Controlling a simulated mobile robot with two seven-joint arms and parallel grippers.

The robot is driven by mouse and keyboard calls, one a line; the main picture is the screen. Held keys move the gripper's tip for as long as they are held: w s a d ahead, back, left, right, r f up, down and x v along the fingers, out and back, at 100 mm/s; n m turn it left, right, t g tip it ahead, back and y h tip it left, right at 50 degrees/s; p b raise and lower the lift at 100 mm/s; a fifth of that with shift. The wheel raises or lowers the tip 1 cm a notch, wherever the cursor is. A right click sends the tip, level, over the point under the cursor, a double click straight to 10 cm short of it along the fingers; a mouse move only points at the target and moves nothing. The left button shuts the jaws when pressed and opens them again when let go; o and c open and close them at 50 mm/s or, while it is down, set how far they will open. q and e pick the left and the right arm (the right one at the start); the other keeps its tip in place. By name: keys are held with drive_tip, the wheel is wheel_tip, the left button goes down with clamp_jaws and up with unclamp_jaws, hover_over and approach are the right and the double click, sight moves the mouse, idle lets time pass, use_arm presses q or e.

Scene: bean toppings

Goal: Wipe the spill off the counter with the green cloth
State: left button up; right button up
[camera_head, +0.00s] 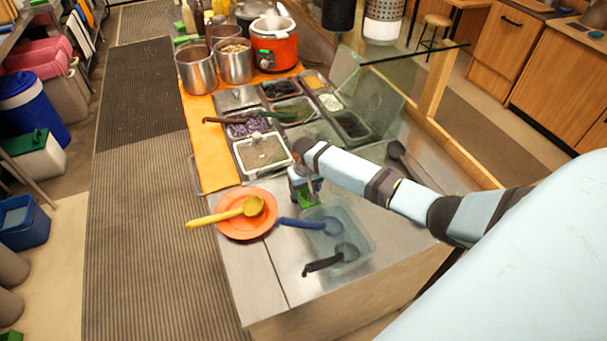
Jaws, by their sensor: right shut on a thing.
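My right gripper (303,188) points down over the steel counter (245,268), between the orange plate and the clear tub. It is shut on the green cloth (307,199), of which only a small part shows below the fingers. The cloth is at or just above the counter top; I cannot tell if it touches. I cannot make out the spill; my gripper and forearm cover part of the counter there. My left gripper is out of view.
An orange plate (233,222) with a yellow ladle (225,213) lies left of the gripper. A clear tub (362,240) with a blue ladle (305,225) and a black ladle (330,260) is just in front. Topping pans (262,168) stand behind. The front left counter is bare.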

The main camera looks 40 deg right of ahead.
sight(291, 201)
drive_tip(key=shift+a, duration=0.15)
drive_tip(key=shift+w+a+p, duration=0.25)
drive_tip(key=shift+a+p, duration=0.2)
drive_tip(key=shift+a, duration=0.65)
drive_tip(key=shift+w+a, duration=0.15)
drive_tip(key=shift+a, duration=0.5)
drive_tip(key=shift+w+a, duration=0.15)
drive_tip(key=shift+a, duration=0.45)
drive_tip(key=shift+d, duration=0.1)
drive_tip(key=shift+s+d+p, duration=0.2)
drive_tip(key=shift+d+p, duration=0.25)
drive_tip(key=shift+d, duration=0.2)
drive_tip(key=shift+s+d+p, duration=0.15)
drive_tip(key=shift+d+p, duration=0.25)
drive_tip(key=shift+d, duration=0.25)
drive_tip(key=shift+s+d, duration=0.15)
drive_tip(key=shift+d, duration=0.45)
drive_tip(key=shift+s+d, duration=0.15)
drive_tip(key=shift+d, duration=0.4)
drive_tip(key=shift+w+r, duration=0.1)
drive_tip(key=shift+r, duration=3.9)
